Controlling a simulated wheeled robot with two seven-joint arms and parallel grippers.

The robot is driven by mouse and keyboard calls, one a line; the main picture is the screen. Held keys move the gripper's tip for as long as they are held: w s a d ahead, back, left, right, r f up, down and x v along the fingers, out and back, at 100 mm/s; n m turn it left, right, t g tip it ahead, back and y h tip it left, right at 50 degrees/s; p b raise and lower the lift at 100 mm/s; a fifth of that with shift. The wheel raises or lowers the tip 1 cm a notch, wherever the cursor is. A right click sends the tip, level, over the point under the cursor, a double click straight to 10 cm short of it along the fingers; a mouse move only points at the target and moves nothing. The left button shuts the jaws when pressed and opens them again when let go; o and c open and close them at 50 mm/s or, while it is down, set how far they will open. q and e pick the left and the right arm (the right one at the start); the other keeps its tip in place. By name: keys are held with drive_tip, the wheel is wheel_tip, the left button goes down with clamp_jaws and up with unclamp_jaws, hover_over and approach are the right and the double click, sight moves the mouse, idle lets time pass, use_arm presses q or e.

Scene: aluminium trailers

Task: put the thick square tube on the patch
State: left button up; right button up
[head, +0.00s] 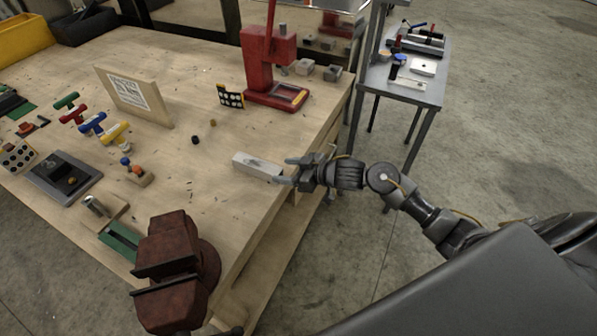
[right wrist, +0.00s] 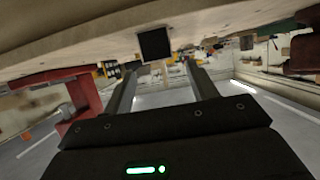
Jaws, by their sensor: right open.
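The thick square tube (head: 258,166), a pale grey metal bar, lies on the wooden bench near its right edge. Its dark square end (right wrist: 154,45) shows in the right wrist view between the lines of the two fingers. My right gripper (head: 286,171) is open at the tube's right end, with nothing held; I cannot tell whether the fingers overlap the tube. A green flat piece (head: 120,239) lies by the vise, and another green piece (head: 14,104) lies at the far left; I cannot tell which, if either, is the patch. My left gripper is not in view.
A red press (head: 270,70) stands behind the tube, and a rusty red vise (head: 175,265) at the front. A wooden board (head: 135,97), coloured T-handles (head: 92,123) and a dark tray (head: 62,177) occupy the left. The bench middle is mostly clear.

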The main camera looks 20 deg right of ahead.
drive_tip(key=shift+v, duration=2.35)
